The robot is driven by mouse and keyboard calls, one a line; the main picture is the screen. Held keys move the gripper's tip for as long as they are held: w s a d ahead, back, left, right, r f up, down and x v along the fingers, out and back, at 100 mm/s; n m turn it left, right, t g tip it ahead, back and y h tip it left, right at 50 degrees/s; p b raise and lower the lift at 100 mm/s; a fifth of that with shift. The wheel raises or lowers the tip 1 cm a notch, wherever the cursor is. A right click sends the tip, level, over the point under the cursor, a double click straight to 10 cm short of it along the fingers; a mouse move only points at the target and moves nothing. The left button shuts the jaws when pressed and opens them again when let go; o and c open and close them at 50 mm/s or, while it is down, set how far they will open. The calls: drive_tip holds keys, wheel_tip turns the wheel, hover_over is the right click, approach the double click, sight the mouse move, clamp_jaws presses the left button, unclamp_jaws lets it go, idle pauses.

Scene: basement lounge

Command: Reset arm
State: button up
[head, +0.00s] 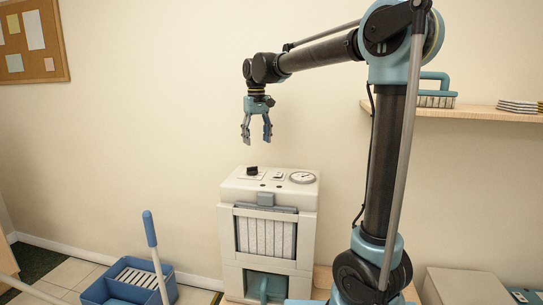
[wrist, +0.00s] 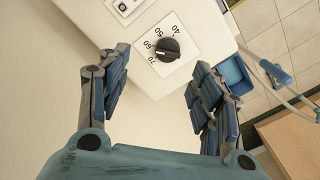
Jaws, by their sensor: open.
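My gripper (head: 257,130) hangs from my raised arm in the head view, fingers pointing down. It is above a white machine (head: 227,221) and clear of it. In the wrist view my gripper (wrist: 160,98) is open, its two blue fingers spread with nothing between them. A black dial (wrist: 168,49) with numbers around it shows beyond the fingertips, on the machine's top. The dial (head: 252,170) also shows in the head view, apart from my gripper.
A round gauge (head: 302,178) is on the machine's top. A blue bucket (head: 117,285) with a blue-handled stick stands on the floor at left. A wall shelf (head: 475,113) at right holds a blue-handled brush (head: 436,98) and stacked pads (head: 517,106).

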drive_tip(key=s+d+f+m, duration=0.1)
drive_tip(key=s+d+f, duration=0.2)
drive_tip(key=d, duration=0.4)
drive_tip(key=s+d+f+m, duration=0.1)
drive_tip(key=s+d+f, duration=0.2)
drive_tip(key=s+d, duration=0.3)
drive_tip(key=s+d+f+m+t, duration=0.1)
drive_tip(key=s+d+f, duration=0.2)
drive_tip(key=d, duration=0.6)
drive_tip(key=shift+s+d, duration=0.15)
drive_tip(key=shift+s, duration=0.55)
drive_tip(key=s+d+f+m, duration=0.1)
drive_tip(key=s+d+f, duration=0.3)
drive_tip(key=s+f, duration=0.3)
drive_tip(key=s+d+f+m+t, duration=0.1)
drive_tip(key=s+d+f+m, duration=0.1)
drive_tip(key=s+d+f, duration=0.3)
wheel_tip(320, 180, down, 5)
drive_tip(key=shift+s+d+r, duration=0.15)
drive_tip(key=shift+s+d, duration=0.15)
drive_tip(key=shift+s, duration=0.95)
drive_tip(key=shift+w+f, duration=0.2)
drive_tip(key=shift+w, duration=0.2)
